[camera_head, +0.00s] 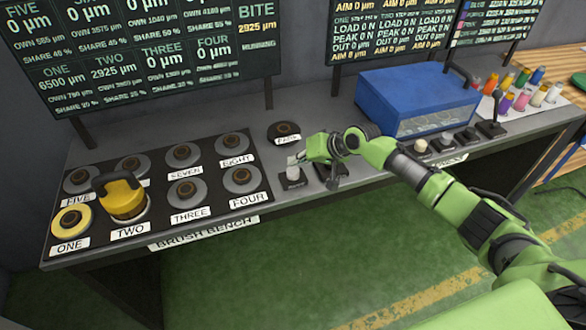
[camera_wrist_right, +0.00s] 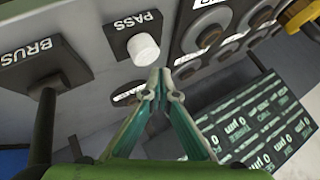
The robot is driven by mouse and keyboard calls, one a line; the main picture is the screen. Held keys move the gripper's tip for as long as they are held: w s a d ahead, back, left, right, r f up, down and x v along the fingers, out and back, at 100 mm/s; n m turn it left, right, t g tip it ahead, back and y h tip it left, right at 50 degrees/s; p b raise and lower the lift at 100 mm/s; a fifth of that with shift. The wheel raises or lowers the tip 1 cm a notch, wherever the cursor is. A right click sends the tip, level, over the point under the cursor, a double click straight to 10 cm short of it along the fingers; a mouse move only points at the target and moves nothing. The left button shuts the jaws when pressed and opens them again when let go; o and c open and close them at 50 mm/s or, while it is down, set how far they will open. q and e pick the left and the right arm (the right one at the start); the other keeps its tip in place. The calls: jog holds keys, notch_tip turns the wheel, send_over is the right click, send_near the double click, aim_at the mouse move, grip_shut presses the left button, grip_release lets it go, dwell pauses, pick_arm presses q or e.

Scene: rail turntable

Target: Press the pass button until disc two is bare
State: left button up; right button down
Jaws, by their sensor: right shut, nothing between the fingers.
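The pass button (camera_head: 293,173) is a pale cap on a grey base at the bench's front edge, right of the discs. In the right wrist view the white pass button (camera_wrist_right: 143,47) stands under a PASS label. My right gripper (camera_head: 295,159) is shut and empty, just above the button. In the wrist view its closed tips (camera_wrist_right: 163,78) show beside the button; I cannot tell whether they touch. Disc two (camera_head: 144,214) is mostly hidden under a yellow brush (camera_head: 122,199) with a dark handle. Disc one (camera_head: 71,219) is yellow around its hub. My left gripper is out of view.
Discs three to eight look grey. The left screen (camera_head: 150,55) reads ONE 6500 µm, TWO 2925 µm, THREE and FOUR 0, BITE 2925 µm and RUNNING. A dark round piece (camera_head: 284,131) lies behind the button. A blue box (camera_head: 415,98) and colourful bottles stand to the right.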

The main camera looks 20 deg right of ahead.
aim_at(295, 171)
jog(key=shift+r+p, duration=1.85)
jog(key=shift+r, duration=0.45)
jog(key=shift+f, duration=0.1)
